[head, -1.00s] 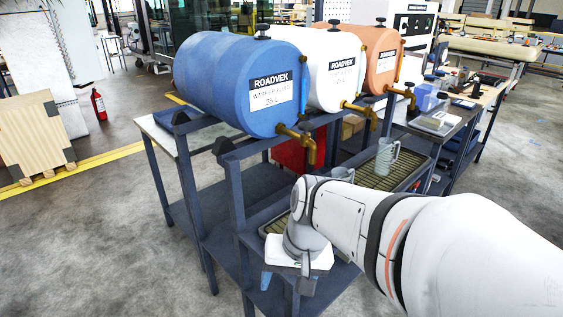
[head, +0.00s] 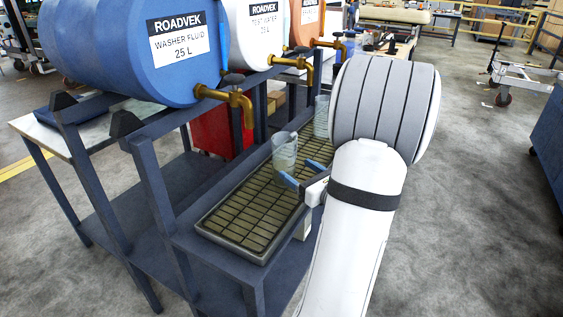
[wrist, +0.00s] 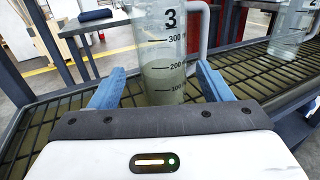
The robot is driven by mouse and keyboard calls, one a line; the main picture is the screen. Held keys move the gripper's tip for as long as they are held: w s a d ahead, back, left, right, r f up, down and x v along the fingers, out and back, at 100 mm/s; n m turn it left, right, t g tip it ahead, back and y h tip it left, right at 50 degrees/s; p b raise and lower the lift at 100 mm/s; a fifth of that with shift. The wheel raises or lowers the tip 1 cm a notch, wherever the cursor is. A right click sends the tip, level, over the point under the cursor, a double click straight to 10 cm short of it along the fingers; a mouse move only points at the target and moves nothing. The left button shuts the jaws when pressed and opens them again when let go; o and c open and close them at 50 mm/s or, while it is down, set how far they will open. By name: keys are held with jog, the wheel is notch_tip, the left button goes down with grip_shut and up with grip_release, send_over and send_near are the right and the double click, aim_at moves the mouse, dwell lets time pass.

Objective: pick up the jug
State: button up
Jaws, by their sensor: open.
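A clear jug (head: 284,152) with a side handle stands upright on the slatted drip tray (head: 222,240). In the wrist view this jug (wrist: 163,45) carries a "3" and a printed scale, with its handle to the right. In the wrist view my gripper (wrist: 160,80) has one blue finger on each side of the jug's lower part, with gaps visible. A second clear jug (head: 321,118) stands farther along the tray; it shows a "2" in the wrist view (wrist: 293,35).
Blue (head: 130,50), white (head: 258,35) and orange (head: 306,22) drums lie on the trolley frame above the tray. A brass tap (head: 235,98) sticks out over the tray's near part. A trolley post (head: 150,190) stands at left. Open floor lies to the right.

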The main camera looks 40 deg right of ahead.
aim_at(284, 161)
jog(key=w, duration=0.7)
jog(key=shift+w+f, duration=0.15)
jog(key=shift+f, duration=0.15)
jog(key=shift+c, duration=0.5)
jog(key=c, duration=0.7)
